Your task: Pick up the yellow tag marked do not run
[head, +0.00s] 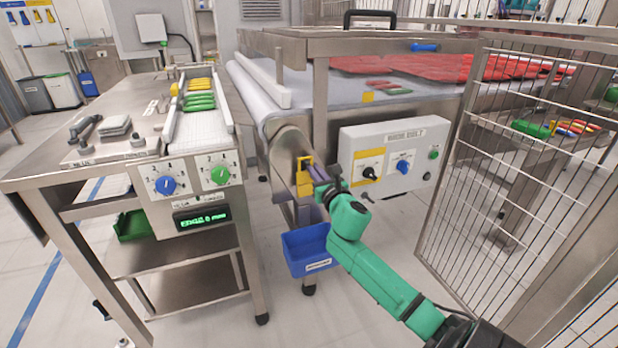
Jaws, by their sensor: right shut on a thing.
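My right gripper (317,173) is at the left side of the grey control box, in front of the steel end of the belt machine. It is shut on a small yellow piece, which looks like the yellow tag (304,182). Any print on it is too small to read. The tag is upright, with a thin yellow loop at its top, and the gripper partly hides its right side. I cannot tell whether it touches the machine behind it. My left gripper is not in view.
The control box (394,158) carries a black switch on a yellow plate and a blue knob. A blue bin (307,250) hangs below the gripper. A steel table (100,165) with knobs stands left. A wire mesh gate (500,190) stands close on the right.

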